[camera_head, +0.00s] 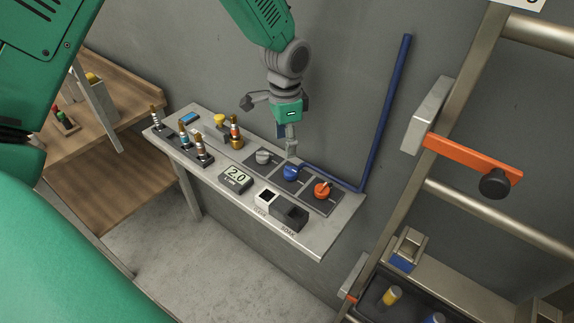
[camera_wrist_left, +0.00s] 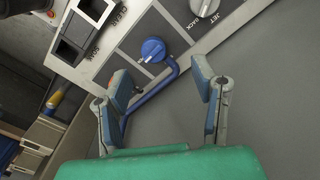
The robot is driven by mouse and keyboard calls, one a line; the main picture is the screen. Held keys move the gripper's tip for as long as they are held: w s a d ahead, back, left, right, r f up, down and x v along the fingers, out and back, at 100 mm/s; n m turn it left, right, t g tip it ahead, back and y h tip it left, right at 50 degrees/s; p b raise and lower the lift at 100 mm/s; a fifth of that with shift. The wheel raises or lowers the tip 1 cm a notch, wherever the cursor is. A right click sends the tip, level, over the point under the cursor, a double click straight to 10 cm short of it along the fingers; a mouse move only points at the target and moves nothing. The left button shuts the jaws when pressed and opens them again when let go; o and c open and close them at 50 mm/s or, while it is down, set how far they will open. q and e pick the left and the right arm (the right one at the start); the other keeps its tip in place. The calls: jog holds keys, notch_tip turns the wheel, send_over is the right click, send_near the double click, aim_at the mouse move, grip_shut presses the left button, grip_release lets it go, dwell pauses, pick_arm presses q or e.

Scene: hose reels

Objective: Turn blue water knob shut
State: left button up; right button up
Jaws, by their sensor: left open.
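The blue water knob (camera_head: 291,173) sits on a dark square plate on the grey shelf panel, between a grey knob and an orange knob. My left gripper (camera_head: 270,127) is above and behind it near the wall, open and empty, with its fingers spread. In the left wrist view the blue knob (camera_wrist_left: 153,50) shows just beyond the open fingertips (camera_wrist_left: 162,82), roughly centred between them. No finger appears to touch it. A small white mark shows at the knob's edge. My right gripper is not in view.
The orange knob (camera_head: 322,190) and grey knob (camera_head: 263,156) flank the blue one. A blue pipe (camera_head: 385,120) runs from beside the blue knob and up the wall. Black and white sockets (camera_head: 290,216) and several nozzles (camera_head: 236,133) share the shelf. A metal rack (camera_head: 450,110) stands right.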

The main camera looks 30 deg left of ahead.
aim_at(291, 168)
pick_arm(q)
jog(key=d+f, duration=0.1)
jog(key=f, duration=0.1)
jog(key=d+f, duration=0.1)
jog(key=f, duration=0.2)
jog(key=d+f, duration=0.1)
jog(key=f, duration=0.1)
jog(key=shift+f+p, duration=0.15)
jog(key=shift+p, duration=0.2)
jog(key=shift+w+a+f, duration=0.1)
jog(key=shift+a+f, duration=0.95)
jog(key=shift+a, duration=0.25)
jog(key=shift+d, duration=0.35)
jog(key=c, duration=1)
jog(key=shift+d+r, duration=0.3)
jog(key=shift+d, duration=0.05)
jog(key=shift+c, duration=0.6)
jog(key=shift+w+d, duration=0.15)
jog(key=shift+d, duration=0.1)
jog(key=shift+a, duration=0.35)
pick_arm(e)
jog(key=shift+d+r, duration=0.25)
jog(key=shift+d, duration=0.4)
